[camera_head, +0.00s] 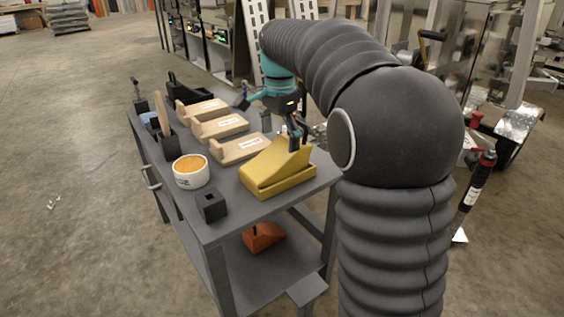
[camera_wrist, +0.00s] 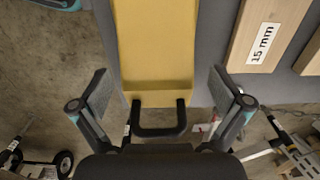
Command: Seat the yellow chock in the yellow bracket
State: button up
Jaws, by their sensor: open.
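The yellow chock (camera_head: 277,161) is a wedge on the near right corner of the grey cart, its tall end to the right. It sits in or on the yellow bracket (camera_head: 285,189), a low tray-like holder; I cannot tell whether it is fully down. In the wrist view a long yellow surface (camera_wrist: 157,40) runs up the middle, with a black U-shaped handle (camera_wrist: 158,131) at its near end. My gripper (camera_head: 297,135) is at the chock's tall end. In the wrist view my gripper (camera_wrist: 158,82) is open, its fingers apart on both sides of the handle.
Several wooden blocks with labels (camera_head: 240,149) lie beside the chock. A white tub of orange material (camera_head: 191,171) and a black square holder (camera_head: 211,205) stand near the cart's left edge. An orange wedge (camera_head: 263,238) is on the lower shelf.

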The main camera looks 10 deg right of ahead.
aim_at(281, 147)
jog(key=shift+s+d+f+b, duration=0.15)
jog(key=shift+f+b, duration=0.35)
jog(key=shift+f, duration=2.25)
jog(key=c, duration=1.5)
jog(key=shift+r, duration=0.15)
notch_tip(281, 147, up, 9)
jog(key=shift+r+p, duration=0.2)
jog(key=shift+p, duration=0.6)
jog(key=shift+d+f+t+h+b, duration=0.15)
jog(key=shift+f+h+b, duration=0.4)
jog(key=shift+f+b, duration=1.05)
jog(key=shift+d+f+t+h+b, duration=0.1)
jog(key=shift+f+t+h+b, duration=0.3)
jog(key=shift+f+b, duration=1.15)
